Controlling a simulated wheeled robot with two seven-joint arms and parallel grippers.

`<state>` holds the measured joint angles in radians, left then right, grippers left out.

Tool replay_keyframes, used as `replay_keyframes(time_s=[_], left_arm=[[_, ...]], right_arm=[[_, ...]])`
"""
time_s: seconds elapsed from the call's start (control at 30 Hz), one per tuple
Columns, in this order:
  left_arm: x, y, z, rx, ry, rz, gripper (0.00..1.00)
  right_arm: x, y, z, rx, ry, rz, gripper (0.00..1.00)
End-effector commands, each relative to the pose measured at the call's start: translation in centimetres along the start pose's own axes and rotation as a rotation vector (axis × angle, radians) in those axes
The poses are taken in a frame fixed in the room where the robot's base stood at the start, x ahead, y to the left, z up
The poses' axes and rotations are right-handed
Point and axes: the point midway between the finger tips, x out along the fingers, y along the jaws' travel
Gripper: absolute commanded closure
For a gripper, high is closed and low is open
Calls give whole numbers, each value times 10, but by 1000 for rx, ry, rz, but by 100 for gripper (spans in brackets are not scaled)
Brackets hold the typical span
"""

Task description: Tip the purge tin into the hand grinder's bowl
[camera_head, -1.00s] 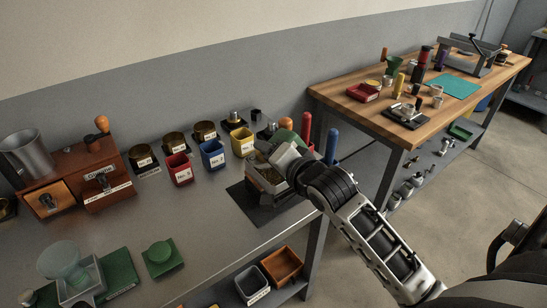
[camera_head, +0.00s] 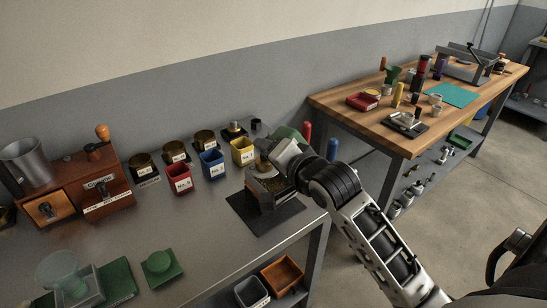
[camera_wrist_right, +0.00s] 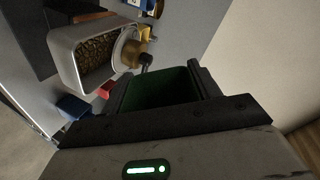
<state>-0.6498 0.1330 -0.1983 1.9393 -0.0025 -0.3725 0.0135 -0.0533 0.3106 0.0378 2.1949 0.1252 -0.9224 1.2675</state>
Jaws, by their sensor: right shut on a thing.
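My right gripper (camera_wrist_right: 165,105) is shut on the green purge tin (camera_wrist_right: 163,90), whose dark green inside faces the wrist camera. In the head view the tin (camera_head: 288,133) shows partly behind the gripper (camera_head: 287,155), tilted, above the back of the hand grinder (camera_head: 270,198). The grinder stands on a dark mat. Its square grey bowl (camera_wrist_right: 68,62) holds brown beans (camera_wrist_right: 95,55) and lies just beside the tin in the wrist view. I cannot tell whether anything is left in the tin. My left gripper is not in view.
Blue (camera_head: 212,162), red (camera_head: 179,178) and yellow (camera_head: 243,150) numbered cups stand left of the grinder, with brass tins behind. A wooden box grinder (camera_head: 88,185) stands further left. Red and blue handles rise behind my wrist.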

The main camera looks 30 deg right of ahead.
Motion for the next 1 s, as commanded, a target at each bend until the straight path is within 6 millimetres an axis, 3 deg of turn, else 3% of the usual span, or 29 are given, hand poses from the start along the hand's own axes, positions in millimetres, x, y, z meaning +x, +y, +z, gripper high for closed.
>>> replay_keyframes(time_s=[0.47,1.0], left_arm=[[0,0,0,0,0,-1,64],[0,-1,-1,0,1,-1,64]], right_arm=[[0,-1,-4,60,-26,-1,66],[-2,-5,-37,827,-349,7,66]])
